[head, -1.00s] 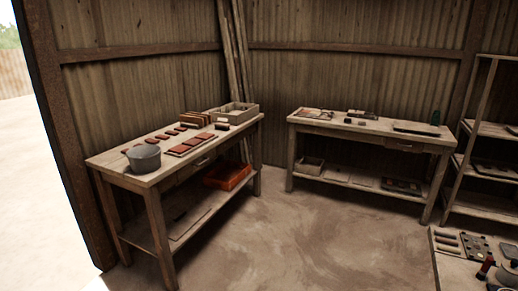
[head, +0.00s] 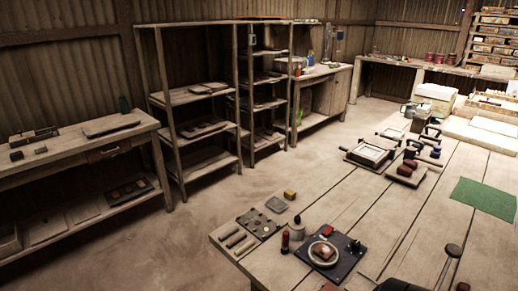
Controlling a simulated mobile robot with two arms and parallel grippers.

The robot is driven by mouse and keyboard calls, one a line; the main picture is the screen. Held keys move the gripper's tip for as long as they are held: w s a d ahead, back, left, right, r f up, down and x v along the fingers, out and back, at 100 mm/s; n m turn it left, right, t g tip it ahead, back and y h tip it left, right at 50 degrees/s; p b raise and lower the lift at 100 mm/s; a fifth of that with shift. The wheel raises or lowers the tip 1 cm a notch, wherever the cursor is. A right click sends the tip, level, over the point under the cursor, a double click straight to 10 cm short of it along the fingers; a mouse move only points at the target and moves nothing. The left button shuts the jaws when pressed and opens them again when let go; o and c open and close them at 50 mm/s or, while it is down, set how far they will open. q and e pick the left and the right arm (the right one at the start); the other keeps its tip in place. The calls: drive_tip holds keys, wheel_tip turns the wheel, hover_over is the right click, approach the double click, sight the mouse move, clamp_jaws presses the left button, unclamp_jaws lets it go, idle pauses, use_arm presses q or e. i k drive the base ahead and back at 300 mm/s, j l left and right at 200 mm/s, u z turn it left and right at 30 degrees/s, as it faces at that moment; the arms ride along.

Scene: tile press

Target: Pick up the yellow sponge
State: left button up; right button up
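A small yellow block that looks like the sponge (head: 290,194) lies near the left end of the large plank table (head: 340,205). It sits just behind a flat grey square piece (head: 276,204) and looks apart from it. Nothing covers it. Neither of my grippers can be made out in the head view. A dark shape is cut off at the bottom edge, and I cannot tell what it is.
Near the sponge are a dark plate with round marks (head: 259,223), a red-topped bottle (head: 285,240) and a dark blue board (head: 331,254). A green mat (head: 484,197) lies to the right. Open floor (head: 200,235) separates the table from the shelves (head: 190,100) and left bench (head: 75,145).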

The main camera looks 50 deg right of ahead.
sight(289, 194)
drive_tip(key=i+j+z, duration=0.2)
drive_tip(key=i, duration=1.4)
drive_tip(key=i+z, duration=0.55)
drive_tip(key=z, duration=0.15)
drive_tip(key=i+j+z, duration=0.1)
drive_tip(key=i+z, duration=0.25)
drive_tip(key=k, duration=0.05)
